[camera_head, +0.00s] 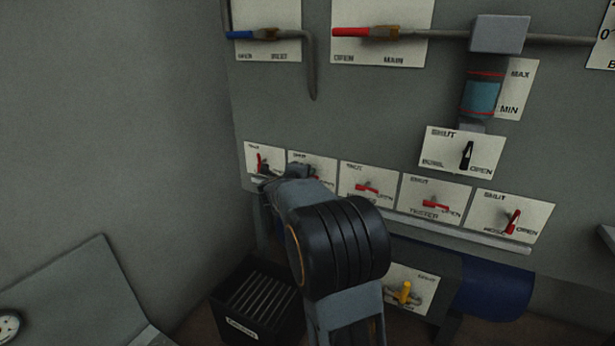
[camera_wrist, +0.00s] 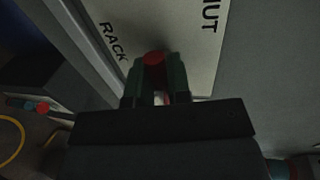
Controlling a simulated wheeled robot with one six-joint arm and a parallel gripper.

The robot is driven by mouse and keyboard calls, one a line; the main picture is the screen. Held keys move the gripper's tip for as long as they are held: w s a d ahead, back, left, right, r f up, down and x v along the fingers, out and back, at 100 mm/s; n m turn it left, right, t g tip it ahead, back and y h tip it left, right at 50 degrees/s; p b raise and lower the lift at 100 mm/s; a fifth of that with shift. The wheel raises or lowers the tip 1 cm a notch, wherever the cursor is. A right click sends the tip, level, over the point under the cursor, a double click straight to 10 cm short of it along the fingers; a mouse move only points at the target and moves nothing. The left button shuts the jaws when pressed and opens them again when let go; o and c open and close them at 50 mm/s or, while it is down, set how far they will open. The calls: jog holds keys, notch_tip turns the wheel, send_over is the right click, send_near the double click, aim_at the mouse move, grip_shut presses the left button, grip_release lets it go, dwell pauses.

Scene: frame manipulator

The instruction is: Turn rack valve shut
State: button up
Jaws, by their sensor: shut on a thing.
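The rack valve's white plate (camera_wrist: 185,30) shows in the wrist view, lettered "RACK", with "UT" of another word at the right. My gripper (camera_wrist: 156,76) is shut on the valve's red handle (camera_wrist: 153,58). The red end of the handle sticks out between the dark green fingers, and the rest is hidden. In the head view my gripper (camera_head: 282,176) is at the left end of the row of valve plates. My arm and the small size there hide which part it holds and how far the handle is turned.
Other small valve plates with red handles, such as the tester (camera_head: 434,204), continue to the right. A black-handled valve (camera_head: 467,156) sits above them. Below are a black slatted box (camera_head: 258,302), a yellow-handled valve (camera_head: 405,292) and a blue cylinder (camera_head: 495,290).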

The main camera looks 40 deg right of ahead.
grip_shut()
jog(key=shift+r+p, duration=0.1)
jog(key=shift+p, duration=0.25)
jog(key=n+p, duration=0.1)
jog(key=p, duration=0.1)
jog(key=n+p, duration=0.1)
jog(key=p, duration=0.1)
jog(key=shift+r+p, duration=0.3)
jog(key=shift+p, duration=0.1)
jog(key=n+p, duration=0.2)
jog(key=p, duration=0.2)
jog(key=n+g+h+p, duration=0.1)
jog(key=n+p, duration=0.1)
jog(key=p, duration=0.2)
jog(key=shift+n+g, duration=0.3)
jog(key=n+p, duration=0.2)
jog(key=n+h+p, duration=0.1)
jog(key=n+p, duration=0.1)
jog(key=p, duration=0.1)
jog(key=shift+f+n, duration=0.2)
jog(key=shift+n, duration=0.2)
jog(key=shift+f+n+g+h+p, duration=0.15)
jog(key=shift+n+h+p, duration=0.15)
jog(key=shift+n+p, duration=0.55)
jog(key=shift+n+g+h+p, duration=0.15)
jog(key=shift+n+h+p, duration=0.15)
jog(key=shift+n, duration=0.95)
